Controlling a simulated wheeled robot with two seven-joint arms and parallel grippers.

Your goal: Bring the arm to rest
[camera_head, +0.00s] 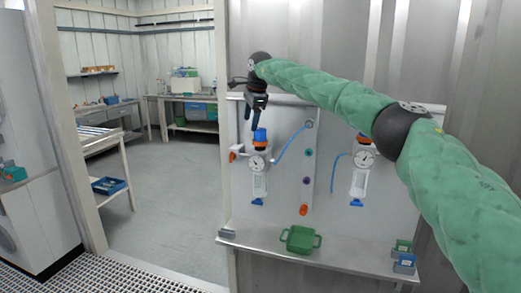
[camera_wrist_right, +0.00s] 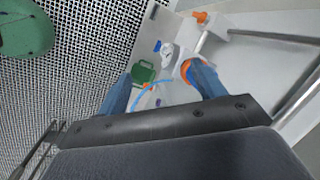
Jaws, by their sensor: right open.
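My right arm, in a green padded sleeve, reaches across the head view from the right. Its gripper (camera_head: 255,112) points down with fingers apart, just above the blue and orange cap (camera_head: 260,139) of the left vessel (camera_head: 258,184) on the panel. In the right wrist view the blue fingers (camera_wrist_right: 162,88) are spread, with nothing held between them. An orange ring (camera_wrist_right: 187,68) shows beside the right-hand finger there; I cannot tell whether they touch. A second vessel (camera_head: 360,184) hangs on the panel farther right. My left gripper is not in view.
A green two-handled tub (camera_head: 300,240) stands on the shelf (camera_head: 340,258) below the panel; it also shows in the wrist view (camera_wrist_right: 143,72). Blue hoses hang by the vessels. A doorway opens at left.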

